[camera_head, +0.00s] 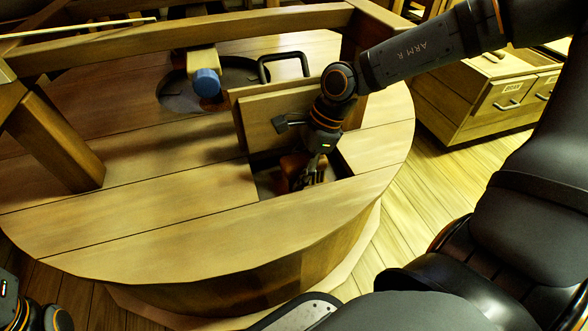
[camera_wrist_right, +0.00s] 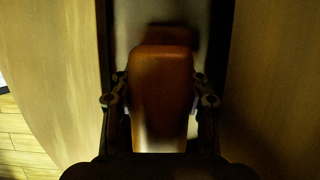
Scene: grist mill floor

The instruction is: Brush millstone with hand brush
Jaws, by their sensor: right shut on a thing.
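The hand brush (camera_wrist_right: 165,85), with a brown-orange wooden body, is held between the fingers of my right gripper (camera_wrist_right: 160,100); it is blurred in the right wrist view. In the head view, my right gripper (camera_head: 308,180) reaches down into a rectangular hatch opening in the round wooden casing (camera_head: 150,240), shut on the brush (camera_head: 291,165). A pale grey surface, apparently the millstone (camera_wrist_right: 130,28), shows behind the brush in the right wrist view. Whether the bristles touch it is hidden. Only links of my left arm show at the lower left corner of the head view.
Thick wooden beams (camera_head: 60,145) cross over the casing. A blue-ended part (camera_head: 206,83) hangs above a dark round hole. Wooden bins (camera_head: 490,95) stand at the right, with clear floor in front.

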